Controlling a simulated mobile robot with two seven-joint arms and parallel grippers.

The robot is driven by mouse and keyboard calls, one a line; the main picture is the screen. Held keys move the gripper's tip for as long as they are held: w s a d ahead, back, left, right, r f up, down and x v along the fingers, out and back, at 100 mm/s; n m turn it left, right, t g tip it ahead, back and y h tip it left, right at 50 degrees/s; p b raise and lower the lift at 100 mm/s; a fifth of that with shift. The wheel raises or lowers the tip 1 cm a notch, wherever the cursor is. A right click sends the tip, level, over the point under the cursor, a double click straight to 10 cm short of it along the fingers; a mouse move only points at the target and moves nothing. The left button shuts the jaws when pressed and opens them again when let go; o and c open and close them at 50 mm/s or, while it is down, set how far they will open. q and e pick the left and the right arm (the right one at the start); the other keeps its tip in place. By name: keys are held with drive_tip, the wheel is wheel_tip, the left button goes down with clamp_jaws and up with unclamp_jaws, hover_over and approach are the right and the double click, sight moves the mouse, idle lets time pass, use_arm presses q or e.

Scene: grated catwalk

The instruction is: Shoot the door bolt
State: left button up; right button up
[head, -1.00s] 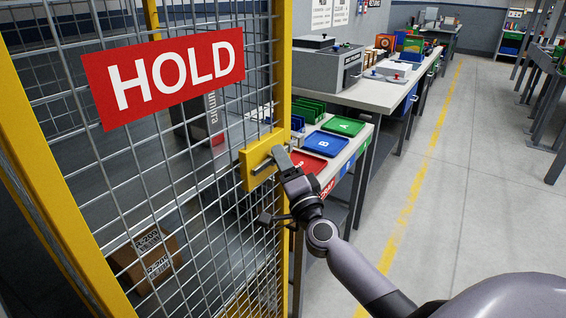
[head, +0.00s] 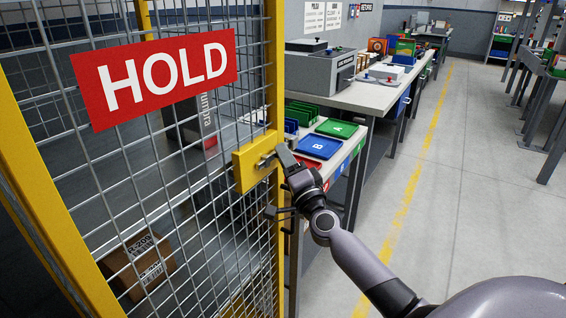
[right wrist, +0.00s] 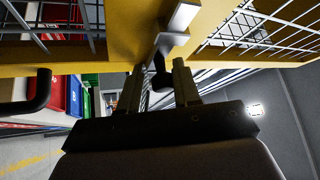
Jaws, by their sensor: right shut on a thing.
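The yellow-framed mesh door (head: 150,190) with a red HOLD sign (head: 155,78) fills the left of the head view. A yellow bolt plate (head: 243,172) sits at its right edge, beside the yellow post (head: 274,60). My right gripper (head: 280,160) reaches the plate from the right and covers much of the bolt. In the right wrist view the silver bolt (right wrist: 183,18) crosses the yellow plate, and its dark knob (right wrist: 161,82) lies between the jaws of my right gripper (right wrist: 158,85). The gripper is shut on it. My left gripper is out of view.
A bench (head: 350,93) with a grey machine and colored trays stands behind the post at right. A cardboard box (head: 140,265) lies behind the mesh. A black curved bar (right wrist: 40,92) shows left in the wrist view. The floor at right is clear.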

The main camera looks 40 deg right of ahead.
drive_tip(key=o, duration=0.9)
drive_tip(key=shift+d+r, duration=0.2)
drive_tip(key=shift+r, duration=0.3)
drive_tip(key=shift+f, duration=0.1)
drive_tip(key=shift+a+f, duration=0.1)
drive_tip(key=shift+f, duration=0.05)
drive_tip(key=shift+s+f, duration=0.15)
drive_tip(key=shift+s, duration=0.1)
drive_tip(key=shift+v, duration=3.25)
